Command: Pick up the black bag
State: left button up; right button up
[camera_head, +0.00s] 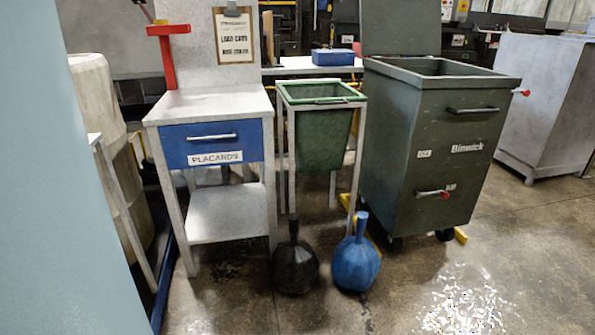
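A black bag (295,266) with a narrow upright neck stands on the concrete floor, in front of the right leg of the placard table. It is close beside a blue bag (356,264) of the same shape, which stands to its right. Neither of my grippers shows in the head view.
A grey table (228,205) with a blue drawer (236,135) stands behind and left of the bags. Behind them are a green bin (325,130) in a white frame and a dark wheeled bin (425,165).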

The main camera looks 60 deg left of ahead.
aim_at(295, 266)
jog(key=u, duration=1.65)
